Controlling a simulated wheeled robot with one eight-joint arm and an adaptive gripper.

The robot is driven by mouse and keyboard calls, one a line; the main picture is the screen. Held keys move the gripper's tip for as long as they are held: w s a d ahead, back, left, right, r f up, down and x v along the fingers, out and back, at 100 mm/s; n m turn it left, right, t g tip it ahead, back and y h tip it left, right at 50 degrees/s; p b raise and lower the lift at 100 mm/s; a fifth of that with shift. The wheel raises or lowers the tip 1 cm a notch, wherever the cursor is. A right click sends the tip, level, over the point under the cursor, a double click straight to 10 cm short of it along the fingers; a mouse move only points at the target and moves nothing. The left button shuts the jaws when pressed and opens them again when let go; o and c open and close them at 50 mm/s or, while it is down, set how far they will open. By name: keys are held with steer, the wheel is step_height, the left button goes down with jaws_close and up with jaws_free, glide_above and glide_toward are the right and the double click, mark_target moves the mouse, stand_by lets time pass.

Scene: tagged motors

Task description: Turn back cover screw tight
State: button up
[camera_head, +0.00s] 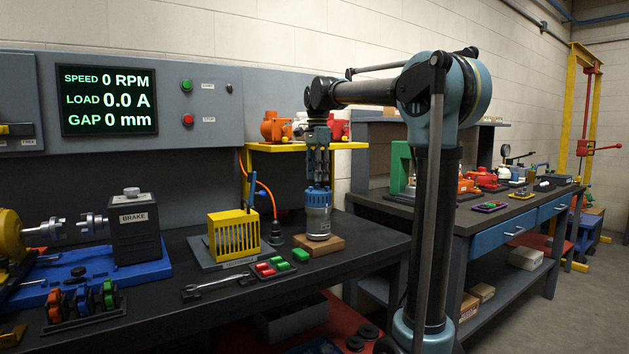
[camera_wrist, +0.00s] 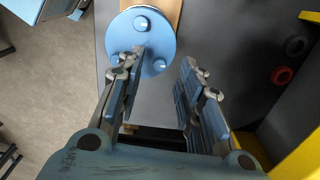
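A blue-grey motor (camera_head: 318,218) stands upright on a wooden block (camera_head: 330,244) on the dark bench. Its round blue back cover (camera_wrist: 143,38) faces up in the wrist view, with several screw heads, including one near the top (camera_wrist: 143,23) and one at the lower right (camera_wrist: 158,65). My gripper (camera_head: 318,182) points down just above the motor. In the wrist view my gripper (camera_wrist: 163,58) is open, with a wide, empty gap. Its left finger overlaps the cover's lower part and partly hides it; the right finger lies right of the cover. I cannot tell whether any finger touches it.
A yellow slotted rack (camera_head: 233,236) stands left of the motor. A tray with red and green pieces (camera_head: 272,267) and a wrench (camera_head: 208,290) lie in front. A yellow shelf (camera_head: 290,148) with coloured motors is behind my gripper.

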step_height(320, 180, up, 10)
stand_by(0.5)
steer(key=shift+r, duration=0.1)
steer(key=s+d+f+n, duration=0.4)
steer(key=s+d+f, duration=0.2)
steer(key=s+f, duration=0.5)
steer(key=s+d+f+n+t, duration=0.1)
steer(key=s+d+f+n, duration=0.3)
steer(key=f, duration=1.5)
steer(key=s+d+f+n+t, duration=0.1)
steer(key=s+d+f+n, duration=0.3)
steer(key=s+d+f, duration=0.5)
steer(key=s+f, duration=0.6)
steer(key=s, duration=0.2)
steer(key=shift+s+d+f, duration=0.25)
steer(key=shift+s+d, duration=0.05)
